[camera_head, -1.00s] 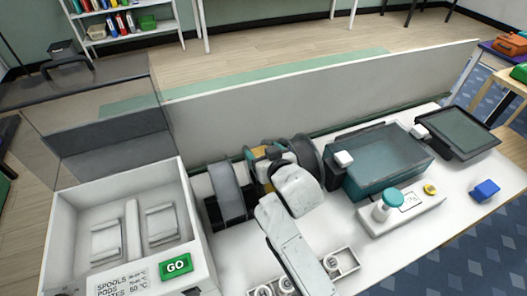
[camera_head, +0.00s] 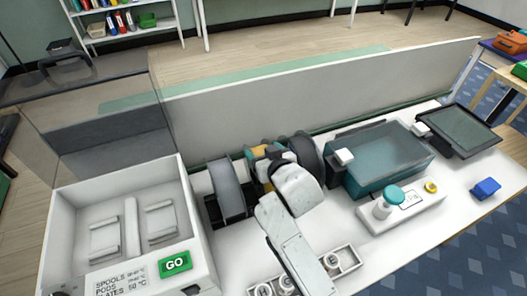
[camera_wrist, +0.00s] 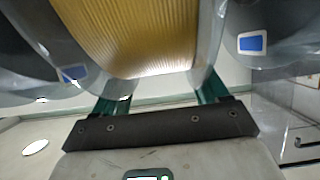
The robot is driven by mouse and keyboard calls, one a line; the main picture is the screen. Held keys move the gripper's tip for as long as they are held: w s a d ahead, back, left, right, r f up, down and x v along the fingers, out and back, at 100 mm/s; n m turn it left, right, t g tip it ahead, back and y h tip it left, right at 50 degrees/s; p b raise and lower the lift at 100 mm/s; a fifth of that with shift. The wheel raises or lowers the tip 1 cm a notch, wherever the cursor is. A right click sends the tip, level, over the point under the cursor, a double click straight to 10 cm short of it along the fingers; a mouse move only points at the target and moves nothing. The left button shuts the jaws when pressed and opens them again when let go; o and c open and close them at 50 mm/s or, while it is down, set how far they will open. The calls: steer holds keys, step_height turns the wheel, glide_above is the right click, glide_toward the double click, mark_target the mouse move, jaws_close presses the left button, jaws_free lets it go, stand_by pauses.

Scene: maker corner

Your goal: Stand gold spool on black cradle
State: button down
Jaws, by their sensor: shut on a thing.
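The gold spool (camera_wrist: 130,35) fills the top of the wrist view, with its gold winding between pale grey flanges. My gripper (camera_wrist: 160,85) has its green fingers on either side of it and is shut on it. In the head view a bit of the gold spool (camera_head: 261,151) shows behind my gripper (camera_head: 275,156), among other spools, and my wrist hides most of it. The black cradle (camera_head: 236,221) is a dark frame to the left of my arm, with a grey spool standing in its left part. I cannot tell whether the gold spool touches the cradle.
A white open-lidded box (camera_head: 60,235) with a green GO button stands left. A teal bin (camera_head: 385,165) stands right, behind a white unit with a teal knob (camera_head: 393,194). A small tray (camera_head: 345,262) lies near my arm. A low partition (camera_head: 330,95) runs behind.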

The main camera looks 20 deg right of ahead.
stand_by(0.4)
steer(key=shift+c, duration=1.8)
jaws_free()
steer(key=o, duration=0.4)
steer(key=shift+f, duration=0.1)
steer(key=shift+c, duration=0.2)
steer(key=shift+s+f, duration=0.1)
steer(key=shift+f, duration=0.1)
steer(key=v, duration=1)
steer(key=shift+s+r+b, duration=0.25)
steer(key=shift+r+b, duration=0.15)
steer(key=shift+b, duration=0.05)
